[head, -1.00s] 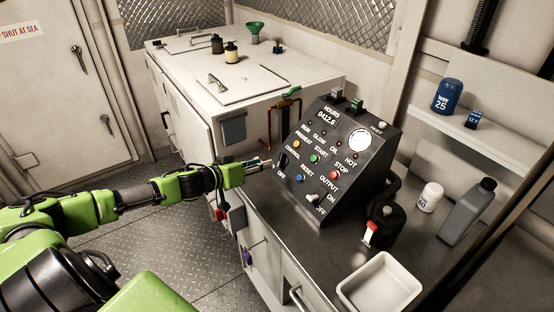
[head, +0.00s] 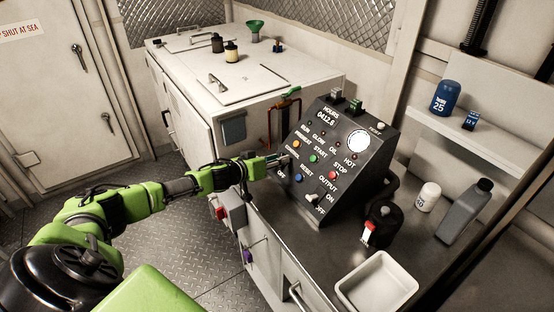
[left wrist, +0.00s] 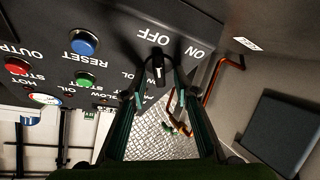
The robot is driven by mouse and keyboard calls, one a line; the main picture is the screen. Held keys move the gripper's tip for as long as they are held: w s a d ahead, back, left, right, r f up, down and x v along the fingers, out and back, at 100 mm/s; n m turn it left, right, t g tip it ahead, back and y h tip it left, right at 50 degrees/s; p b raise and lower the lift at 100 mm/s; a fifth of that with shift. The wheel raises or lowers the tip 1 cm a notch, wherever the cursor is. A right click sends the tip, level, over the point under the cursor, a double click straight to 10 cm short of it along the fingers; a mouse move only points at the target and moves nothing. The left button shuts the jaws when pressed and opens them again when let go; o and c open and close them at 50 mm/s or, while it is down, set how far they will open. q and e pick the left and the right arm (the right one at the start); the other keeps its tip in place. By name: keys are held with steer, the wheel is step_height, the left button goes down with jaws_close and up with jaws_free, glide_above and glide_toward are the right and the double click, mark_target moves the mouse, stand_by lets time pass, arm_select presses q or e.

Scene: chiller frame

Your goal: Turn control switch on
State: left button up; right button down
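The black control panel (head: 338,160) stands tilted on the counter. Its control switch (left wrist: 157,66) is a small black knob by the upside-down OFF and ON labels in the left wrist view. In the head view, my left gripper covers the switch. My left gripper (head: 281,160) is at the panel's left edge. In the left wrist view, its fingers (left wrist: 158,82) are apart, one on each side of the knob, with gaps showing. I cannot tell whether either finger touches it. My right gripper is not in view.
Blue (left wrist: 84,42), green (left wrist: 86,79) and red (left wrist: 18,66) buttons sit beside the switch. An orange-red pipe (left wrist: 217,82) runs nearby. A white tray (head: 347,300), a black canister (head: 382,226) and a grey bottle (head: 466,212) stand on the counter, right of the panel.

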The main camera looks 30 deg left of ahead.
arm_select(q)
jaws_close()
steer(key=shift+m, duration=0.4)
steer(key=m+h+b, duration=0.1)
steer(key=m+h, duration=0.1)
steer(key=m, duration=0.2)
steer(key=shift+a+f, duration=0.1)
steer(key=shift+a, duration=0.05)
steer(key=m+h+b, duration=0.1)
steer(key=m, duration=0.1)
steer(key=m+g+h+b, duration=0.1)
steer(key=m, duration=0.1)
steer(key=shift+w+m+b, duration=0.1)
steer(key=shift+m+b, duration=0.2)
steer(key=shift+m, duration=0.1)
steer(key=shift+m+g+h+b, duration=0.45)
steer(key=shift+m+b, duration=0.35)
steer(key=shift+m, duration=0.4)
steer(key=shift+m+g+h+b, duration=0.25)
steer(key=shift+m+h+b, duration=0.4)
steer(key=shift+m, duration=0.55)
